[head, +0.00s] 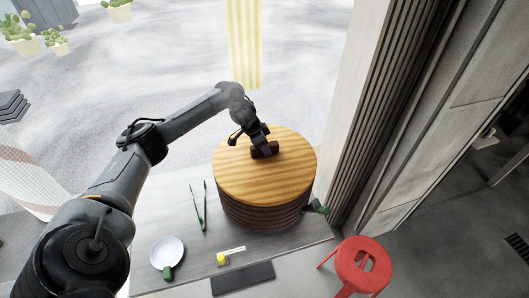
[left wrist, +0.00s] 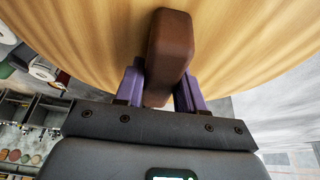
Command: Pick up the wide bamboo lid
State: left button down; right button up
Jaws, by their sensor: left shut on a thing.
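The wide bamboo lid (head: 255,183) is a round, light wooden disc with a dark brown bar handle (head: 265,149). In the head view it lies over a dark, ridged round steamer stack (head: 262,216); I cannot tell whether it is resting on it or slightly raised. My left gripper (head: 263,150) comes from above and is shut on the handle. In the left wrist view the purple fingers (left wrist: 158,88) are on both sides of the brown handle (left wrist: 168,50), with the lid's wood surface (left wrist: 90,35) behind. My right gripper is not in view.
The stack stands on a grey counter (head: 180,225). Green tongs (head: 199,207), a white round dish (head: 167,252), a small yellow item (head: 222,259) and a dark flat mat (head: 242,278) lie around it. A red stool (head: 363,264) stands at the right. A slatted wall (head: 400,90) rises close on the right.

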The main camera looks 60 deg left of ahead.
pick_arm(q)
jog(key=shift+r, duration=0.15)
jog(key=shift+r+b, duration=0.2)
jog(key=shift+b, duration=0.2)
notch_tip(320, 180, up, 4)
jog(key=shift+w+r, duration=0.1)
jog(key=w+d+r+p, duration=0.1)
jog(key=d+r+p, duration=0.1)
jog(key=d+r, duration=0.4)
jog(key=shift+w+d+r, duration=0.3)
jog(key=shift+d+r, duration=0.1)
jog(key=shift+d, duration=2.4)
jog(key=c, duration=1.3)
grip_release()
grip_shut()
